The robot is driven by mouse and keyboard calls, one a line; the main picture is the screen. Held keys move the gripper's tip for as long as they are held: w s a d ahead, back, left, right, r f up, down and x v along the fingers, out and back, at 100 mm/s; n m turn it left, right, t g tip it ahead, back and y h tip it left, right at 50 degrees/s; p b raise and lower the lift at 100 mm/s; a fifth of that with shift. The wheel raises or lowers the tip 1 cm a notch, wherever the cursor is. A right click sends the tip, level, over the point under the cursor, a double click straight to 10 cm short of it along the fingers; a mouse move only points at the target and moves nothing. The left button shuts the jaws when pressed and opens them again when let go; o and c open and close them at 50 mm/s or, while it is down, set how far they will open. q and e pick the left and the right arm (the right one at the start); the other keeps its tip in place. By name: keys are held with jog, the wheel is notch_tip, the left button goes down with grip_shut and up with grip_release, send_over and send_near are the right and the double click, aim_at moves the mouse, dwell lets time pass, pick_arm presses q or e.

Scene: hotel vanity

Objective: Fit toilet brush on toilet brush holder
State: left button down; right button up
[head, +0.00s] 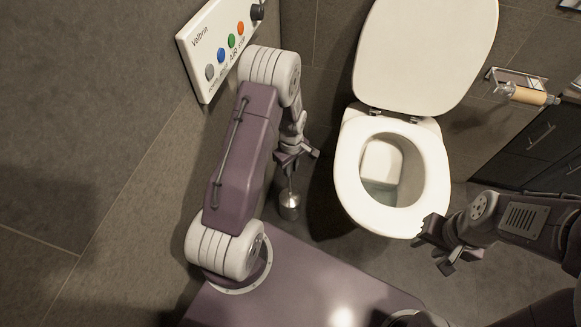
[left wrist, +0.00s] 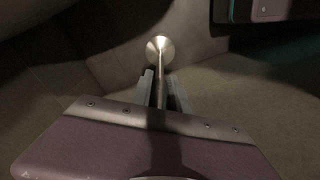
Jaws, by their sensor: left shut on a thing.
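My left gripper (head: 293,155) is shut on the thin metal handle of the toilet brush (head: 290,183), left of the toilet. My right gripper (head: 440,250) is empty and looks open, right of the toilet's front.
The toilet (head: 345,170) stands with its lid up, close to the right of the brush. A wall panel (head: 205,50) with coloured buttons is behind my left arm. A paper roll holder (head: 525,94) and dark cabinet (head: 530,140) are at right. Some floor is clear around the holder.

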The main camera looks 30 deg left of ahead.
pick_arm(q)
jog(key=shift+f, duration=0.1)
jog(key=c, duration=1.2)
grip_release()
jog(key=shift+f, duration=0.1)
jog(key=shift+o, duration=0.2)
notch_tip(320, 180, up, 9)
jog(key=p, duration=0.5)
jog(key=shift+d, duration=0.1)
